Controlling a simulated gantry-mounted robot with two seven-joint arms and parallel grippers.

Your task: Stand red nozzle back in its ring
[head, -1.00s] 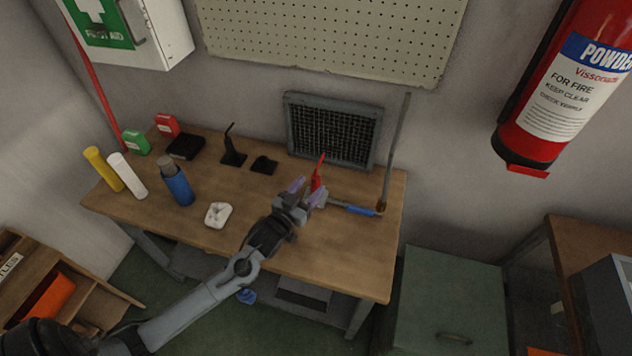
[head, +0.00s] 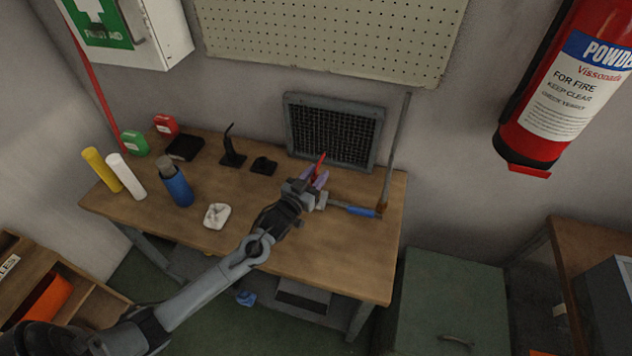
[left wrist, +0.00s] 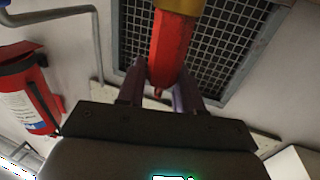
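The red nozzle (head: 320,162) is at my left gripper (head: 315,178), over the right part of the bench, with its pointed end up and slightly tilted. In the left wrist view the red nozzle (left wrist: 167,48) has a brass-coloured collar (left wrist: 181,5) at its base. My left gripper's purple fingers (left wrist: 160,88) lie on either side of the red body and look closed on it. The arm hides the bench below the nozzle in the head view. I cannot make out a ring for certain; a low black holder (head: 264,166) stands left of the gripper. My right gripper is not in view.
A metal rod with blue grip (head: 360,211) lies right of the gripper. A mesh panel (head: 333,132) stands behind. Left are a black upright stand (head: 232,152), a blue bottle (head: 178,188) and a white piece (head: 216,215). The wooden bench's (head: 345,265) front right is clear.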

